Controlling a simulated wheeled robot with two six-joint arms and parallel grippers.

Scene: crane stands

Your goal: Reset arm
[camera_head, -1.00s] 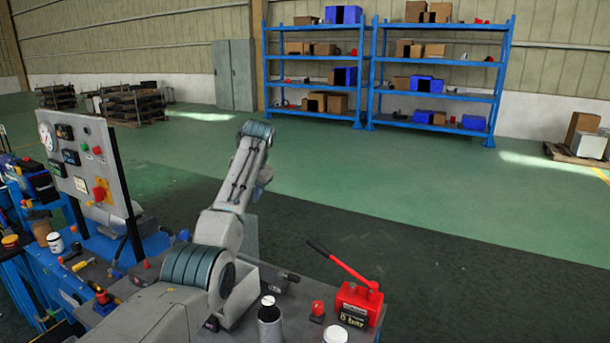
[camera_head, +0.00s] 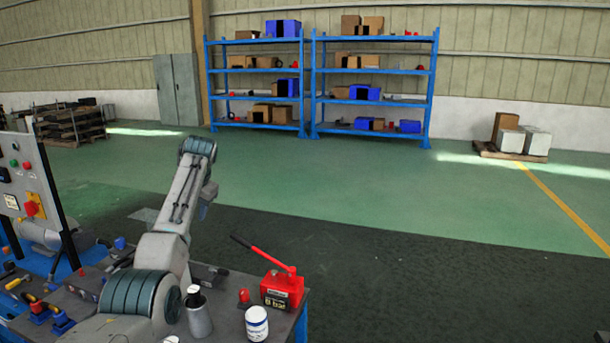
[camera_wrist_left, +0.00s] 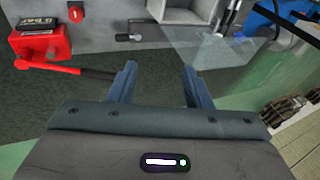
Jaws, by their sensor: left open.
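My left arm (camera_head: 178,210) rises from the bottom left in the head view, over the corner of the workbench, with its upper joint (camera_head: 198,147) raised.
The pump (camera_wrist_left: 40,45) also shows in the wrist view.

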